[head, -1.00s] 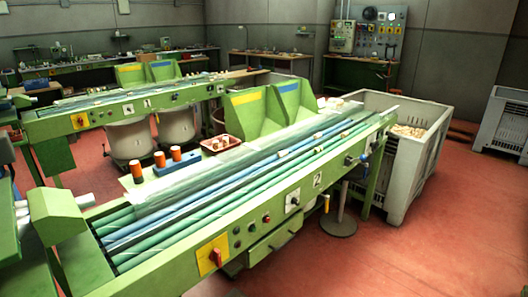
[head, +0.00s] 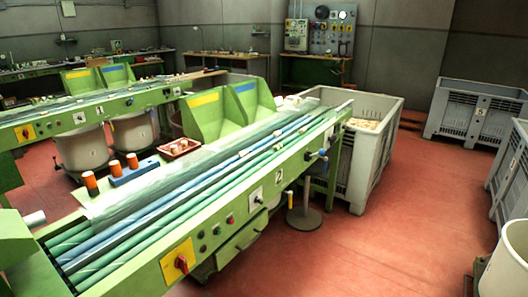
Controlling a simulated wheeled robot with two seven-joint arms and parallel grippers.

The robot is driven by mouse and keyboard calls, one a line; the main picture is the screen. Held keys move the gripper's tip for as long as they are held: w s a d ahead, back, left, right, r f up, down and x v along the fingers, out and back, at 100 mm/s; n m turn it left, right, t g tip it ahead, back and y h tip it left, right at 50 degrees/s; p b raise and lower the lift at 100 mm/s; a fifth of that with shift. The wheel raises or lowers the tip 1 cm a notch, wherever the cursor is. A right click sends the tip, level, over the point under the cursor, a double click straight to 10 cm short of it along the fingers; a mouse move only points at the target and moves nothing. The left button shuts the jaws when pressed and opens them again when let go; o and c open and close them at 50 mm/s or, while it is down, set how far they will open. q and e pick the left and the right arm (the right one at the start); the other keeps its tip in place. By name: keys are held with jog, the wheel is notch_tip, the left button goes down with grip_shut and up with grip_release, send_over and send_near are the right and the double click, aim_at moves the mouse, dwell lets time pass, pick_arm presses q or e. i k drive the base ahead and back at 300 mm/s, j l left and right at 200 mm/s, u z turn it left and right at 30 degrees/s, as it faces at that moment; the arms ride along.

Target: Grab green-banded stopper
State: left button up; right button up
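No stopper with a green band can be made out. Small pale stoppers (head: 245,153) lie on the long green sorting machine (head: 225,225), too small for any band to show. A red tray (head: 167,152) behind its near rail holds a few cork-coloured pieces. A blue block (head: 135,173) stands left of the tray, with orange-and-dark cylinders (head: 90,184) beside it. Neither of my grippers is in view.
A grey crate (head: 385,135) with cork pieces stands at the machine's far end. More grey crates (head: 470,110) and a pale round bin (head: 505,265) are at the right. A round-based stand (head: 305,219) is beside the machine. The red floor (head: 390,250) between is open.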

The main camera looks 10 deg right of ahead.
aim_at(276, 147)
jog(key=u, duration=0.4)
jog(key=i+l+u, duration=0.25)
jog(key=l, duration=0.15)
jog(key=l+u, duration=0.25)
jog(key=i+l+u, duration=0.15)
jog(key=l+u, duration=0.15)
jog(key=l, duration=0.25)
